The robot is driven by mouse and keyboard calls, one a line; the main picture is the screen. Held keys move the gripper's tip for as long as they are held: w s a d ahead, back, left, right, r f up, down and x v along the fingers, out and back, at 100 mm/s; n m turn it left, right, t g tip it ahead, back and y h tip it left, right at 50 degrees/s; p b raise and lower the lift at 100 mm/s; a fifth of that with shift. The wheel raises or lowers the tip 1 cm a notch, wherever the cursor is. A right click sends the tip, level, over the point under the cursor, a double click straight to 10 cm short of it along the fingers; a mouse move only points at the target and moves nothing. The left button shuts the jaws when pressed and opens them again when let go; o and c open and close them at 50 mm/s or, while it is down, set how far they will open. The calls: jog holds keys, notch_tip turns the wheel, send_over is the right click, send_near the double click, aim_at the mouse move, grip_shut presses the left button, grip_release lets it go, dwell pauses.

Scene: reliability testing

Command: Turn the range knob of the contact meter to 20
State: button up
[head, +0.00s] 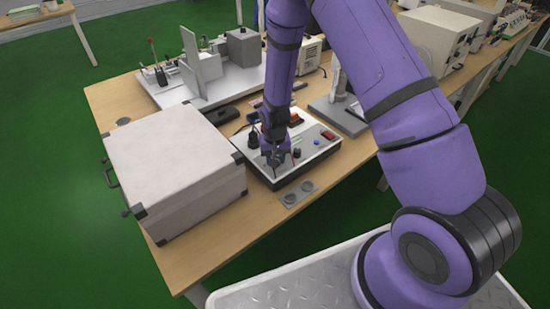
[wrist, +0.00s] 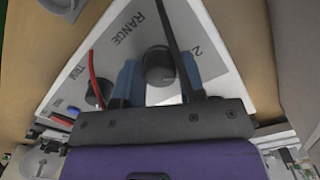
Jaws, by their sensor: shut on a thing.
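The contact meter (head: 314,151) is a white-topped box with a dark base on the wooden table. In the wrist view its white panel (wrist: 122,52) carries the words RANGE and TRIM, with part of a "2" at the right. The black round range knob (wrist: 158,64) sits between the two blue fingers of my gripper (wrist: 160,80), which is shut on it from both sides. In the head view my gripper (head: 274,158) points down at the meter's near left part and hides the knob. The knob's pointer and exact setting cannot be read.
A black trim knob (wrist: 97,93) and a red lead (wrist: 93,68) are left of the fingers. A large white case (head: 175,165) stands close on the left. A stand (head: 340,112) is behind right.

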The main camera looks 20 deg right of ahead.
jog(key=shift+n, duration=0.6)
jog(key=o, duration=0.9)
notch_tip(320, 180, up, 11)
jog(key=shift+f, duration=0.1)
dwell(0.6)
